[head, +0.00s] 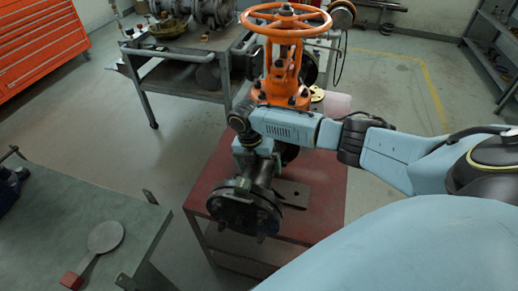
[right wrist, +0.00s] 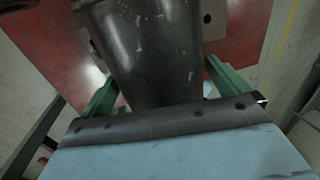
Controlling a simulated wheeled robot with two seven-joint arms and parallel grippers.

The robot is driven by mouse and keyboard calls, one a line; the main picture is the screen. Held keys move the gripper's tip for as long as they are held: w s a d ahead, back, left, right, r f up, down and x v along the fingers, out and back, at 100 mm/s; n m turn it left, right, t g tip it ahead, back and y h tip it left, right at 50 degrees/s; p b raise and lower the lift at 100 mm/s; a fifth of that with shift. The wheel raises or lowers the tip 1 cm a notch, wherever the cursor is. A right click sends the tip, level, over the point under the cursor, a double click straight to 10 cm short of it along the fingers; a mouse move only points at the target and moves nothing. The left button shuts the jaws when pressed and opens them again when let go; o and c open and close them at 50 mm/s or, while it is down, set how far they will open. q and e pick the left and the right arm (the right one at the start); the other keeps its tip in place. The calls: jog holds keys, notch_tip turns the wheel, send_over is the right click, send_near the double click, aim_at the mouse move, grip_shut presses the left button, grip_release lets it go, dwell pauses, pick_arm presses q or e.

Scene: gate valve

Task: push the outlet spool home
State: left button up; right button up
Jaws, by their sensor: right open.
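The orange gate valve (head: 287,72) with its handwheel (head: 286,20) stands on a red-topped table. The dark outlet spool (head: 262,178) lies on the table's near side, its round bolted flange (head: 246,208) facing me. My right gripper (head: 252,160) is over the spool, pointing down, with its fingers mostly hidden in the head view. In the right wrist view, its green fingers (right wrist: 161,72) are apart on either side of a dark pipe (right wrist: 150,50), apparently the spool; I cannot tell whether they touch it. The joint between spool and valve is hidden behind my arm. My left gripper is out of view.
The red table (head: 325,195) has bare top at right and a flat plate (head: 291,193) on it. A green bench (head: 60,225) at left holds a grey disc paddle (head: 106,236). A grey cart (head: 185,75) with parts stands behind. Floor lies clear between bench and table.

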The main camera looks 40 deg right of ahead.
notch_tip(320, 180, up, 13)
jog(key=w+a+p, duration=0.1)
jog(key=w, duration=0.1)
jog(key=shift+a+p, duration=0.15)
jog(key=shift+p, duration=0.2)
jog(key=shift+f, duration=0.15)
